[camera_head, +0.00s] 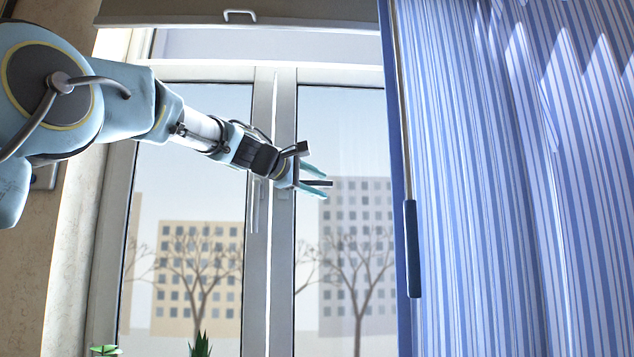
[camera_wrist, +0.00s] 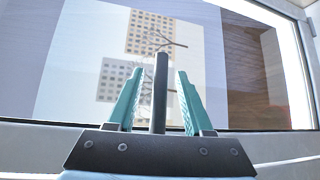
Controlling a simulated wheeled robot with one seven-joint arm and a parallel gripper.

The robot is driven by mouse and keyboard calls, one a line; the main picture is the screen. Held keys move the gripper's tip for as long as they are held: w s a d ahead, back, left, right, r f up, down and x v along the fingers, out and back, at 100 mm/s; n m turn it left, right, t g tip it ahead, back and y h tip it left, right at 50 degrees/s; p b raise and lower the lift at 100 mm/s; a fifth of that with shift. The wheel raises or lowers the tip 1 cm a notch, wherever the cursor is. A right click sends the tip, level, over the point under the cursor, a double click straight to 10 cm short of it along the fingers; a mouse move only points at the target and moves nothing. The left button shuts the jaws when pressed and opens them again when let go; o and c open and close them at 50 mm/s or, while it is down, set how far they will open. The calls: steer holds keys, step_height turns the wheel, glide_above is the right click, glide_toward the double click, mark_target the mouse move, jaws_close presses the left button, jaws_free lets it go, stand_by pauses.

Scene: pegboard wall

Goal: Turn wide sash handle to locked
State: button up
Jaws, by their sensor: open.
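The window's two glazed sashes meet at a pale central frame (camera_head: 268,120) in the head view. Slim grey vertical shapes that look like handles show on this frame, one on the left (camera_head: 257,205) and a fainter one on the right (camera_head: 281,198). I cannot tell which belongs to the wide sash, nor their exact turn. My gripper (camera_head: 322,181) is open in front of the right sash, just right of the central frame, with its teal fingers apart.
A blue-striped curtain (camera_head: 510,180) covers the right side, with a hanging dark-gripped wand (camera_head: 412,250) at its edge. A blind rail with a pull (camera_head: 240,15) crosses the top. Plant tips (camera_head: 200,345) show at the bottom. Space below my gripper looks clear.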

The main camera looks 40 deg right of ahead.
steer(key=shift+c, duration=0.4)
jaws_close()
stand_by(0.9)
